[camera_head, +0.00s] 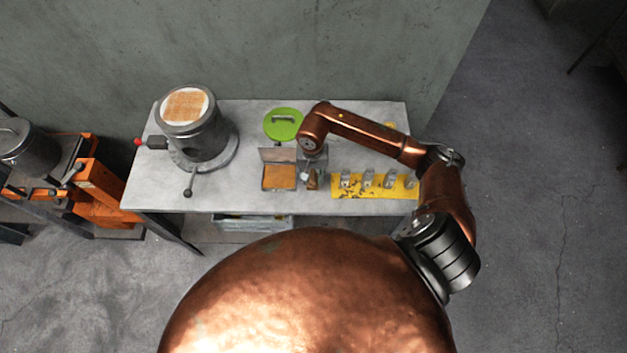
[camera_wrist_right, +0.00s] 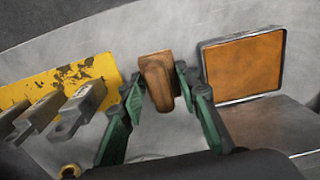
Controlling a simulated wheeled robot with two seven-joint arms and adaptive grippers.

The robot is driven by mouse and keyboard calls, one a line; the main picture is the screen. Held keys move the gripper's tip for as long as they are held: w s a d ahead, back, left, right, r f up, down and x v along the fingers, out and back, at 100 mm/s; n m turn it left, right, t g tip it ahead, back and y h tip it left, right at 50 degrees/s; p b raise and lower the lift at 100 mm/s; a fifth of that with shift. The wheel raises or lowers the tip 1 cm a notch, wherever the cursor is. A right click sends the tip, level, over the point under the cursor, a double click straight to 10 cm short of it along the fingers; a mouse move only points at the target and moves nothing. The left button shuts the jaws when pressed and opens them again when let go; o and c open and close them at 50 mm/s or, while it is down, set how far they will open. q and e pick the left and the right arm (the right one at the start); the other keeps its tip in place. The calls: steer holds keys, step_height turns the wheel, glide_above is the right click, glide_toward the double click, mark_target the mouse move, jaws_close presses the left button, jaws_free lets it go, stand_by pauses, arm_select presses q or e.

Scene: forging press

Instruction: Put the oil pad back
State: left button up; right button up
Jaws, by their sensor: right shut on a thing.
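My right gripper (camera_head: 309,172) is over the grey table, just right of a small open metal tin (camera_head: 279,178) with an orange inside and its lid raised. In the right wrist view the green fingers are shut on a brown, wood-coloured block (camera_wrist_right: 158,78), which I take to be the oil pad. The tin (camera_wrist_right: 243,66) lies beside it on the right of that view, apart from the block. The block is small in the head view (camera_head: 313,181), partly hidden by the gripper. I cannot tell whether it touches the table. My left gripper is not in view.
A yellow mat (camera_head: 345,192) with several metal clamp-like parts lies right of the gripper. A green round object (camera_head: 283,124) lies behind the tin. A large grey cylindrical machine (camera_head: 196,135) stands at left. The table front left (camera_head: 230,202) is clear.

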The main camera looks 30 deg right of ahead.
mark_target(313, 181)
steer(key=f+p, duration=0.1)
steer(key=f, duration=0.2)
steer(key=shift+d+f, duration=0.15)
steer(key=shift+d, duration=0.05)
steer(key=shift+w+f, duration=0.1)
steer(key=shift+f, duration=0.05)
steer(key=shift+f, duration=0.1)
steer(key=shift+f, duration=0.1)
steer(key=o, duration=1.1)
